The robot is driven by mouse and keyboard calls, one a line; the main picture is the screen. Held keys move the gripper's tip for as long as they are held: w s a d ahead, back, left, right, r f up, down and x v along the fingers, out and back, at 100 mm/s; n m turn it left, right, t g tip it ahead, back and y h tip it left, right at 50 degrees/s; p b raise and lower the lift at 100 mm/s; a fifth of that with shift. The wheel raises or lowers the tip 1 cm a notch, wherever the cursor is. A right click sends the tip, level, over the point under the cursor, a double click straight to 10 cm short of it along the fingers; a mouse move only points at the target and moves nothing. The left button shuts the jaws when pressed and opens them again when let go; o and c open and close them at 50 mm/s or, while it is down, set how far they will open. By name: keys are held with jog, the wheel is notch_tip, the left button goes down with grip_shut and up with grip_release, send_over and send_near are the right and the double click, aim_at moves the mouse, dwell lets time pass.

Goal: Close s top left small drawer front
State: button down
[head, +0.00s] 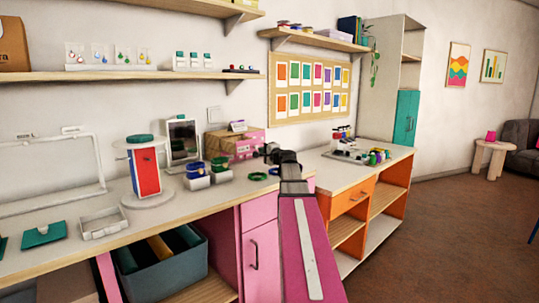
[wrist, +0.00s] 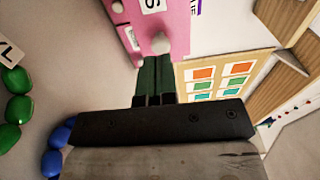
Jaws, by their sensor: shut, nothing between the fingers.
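A pink small-drawer box (head: 236,143) stands on the counter in the head view, partly behind my arm. In the wrist view, which is turned on its side, a pink drawer front (wrist: 168,20) shows at the top, with a white label bearing an "S" and a pale round knob (wrist: 160,43). My gripper (wrist: 152,60) is shut and empty, its dark fingers pointing at this front with the tips close to the knob. I cannot tell whether they touch. My gripper (head: 268,152) is small in the head view. How far the drawer stands out is unclear.
Green beads (wrist: 16,80) and blue beads (wrist: 55,145) lie on the counter beside my gripper. Bead cups (head: 196,178), a round stand (head: 146,185) and a tablet-like mirror (head: 182,140) stand to the left. A pinboard (head: 268,112) hangs behind. An orange cabinet (head: 353,196) is at right.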

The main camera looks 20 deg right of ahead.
aim_at(252, 148)
jog(key=shift+x, duration=1.2)
jog(key=shift+w, duration=0.1)
jog(key=x, duration=0.9)
jog(key=a+x, duration=0.1)
jog(key=x, duration=0.4)
jog(key=shift+f, duration=0.1)
jog(key=v, duration=1.4)
jog(key=shift+f, duration=0.15)
jog(key=shift+s+d, duration=0.1)
jog(key=shift+s, duration=0.35)
